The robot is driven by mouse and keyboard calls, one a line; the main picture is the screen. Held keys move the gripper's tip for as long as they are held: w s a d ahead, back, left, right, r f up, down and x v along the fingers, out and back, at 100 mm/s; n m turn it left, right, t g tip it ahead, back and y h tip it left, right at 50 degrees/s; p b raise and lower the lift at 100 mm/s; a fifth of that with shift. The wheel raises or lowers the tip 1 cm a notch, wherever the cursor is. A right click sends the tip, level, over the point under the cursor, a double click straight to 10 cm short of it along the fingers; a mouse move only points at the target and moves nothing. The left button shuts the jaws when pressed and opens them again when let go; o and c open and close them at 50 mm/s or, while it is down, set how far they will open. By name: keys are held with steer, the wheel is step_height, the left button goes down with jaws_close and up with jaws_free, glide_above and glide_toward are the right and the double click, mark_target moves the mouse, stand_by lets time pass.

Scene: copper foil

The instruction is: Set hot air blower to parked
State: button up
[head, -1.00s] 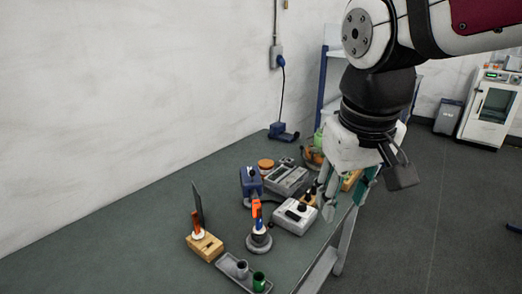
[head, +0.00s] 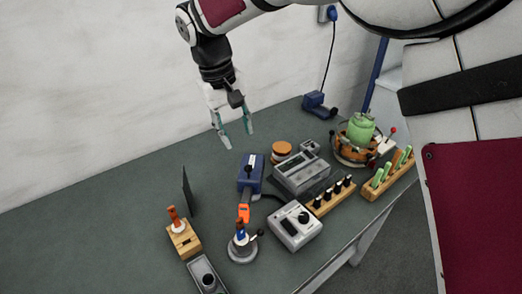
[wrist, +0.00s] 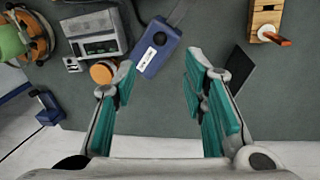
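A blue box (head: 251,174) with a black knob and a white label sits mid-bench. It also shows in the wrist view (wrist: 158,48), between my fingertips in the picture, with a cable leaving it. An orange-and-blue tool (head: 243,213) stands upright in a round grey stand (head: 242,250) in front of the box. I cannot tell for certain which of these is the hot air blower; the label is too small to read. My gripper (head: 238,139) is open and empty, pointing down above the bench, behind the blue box. It also shows open in the wrist view (wrist: 160,65).
A grey instrument (head: 300,172), a white dial box (head: 294,225), an orange round tin (head: 281,151) and wooden racks (head: 388,176) crowd the right. A dark upright panel (head: 188,191) and wooden block (head: 184,240) stand left. A blue corded unit (head: 318,105) lies behind. The bench's left is clear.

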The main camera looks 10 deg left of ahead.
mark_target(248, 165)
steer(key=f, duration=0.4)
steer(key=w+d+f+p, duration=0.1)
steer(key=f, duration=0.4)
steer(key=d+f+p, duration=0.1)
steer(key=f, duration=0.3)
steer(key=shift+w+f, duration=0.25)
steer(key=shift+w, duration=0.05)
jaws_close()
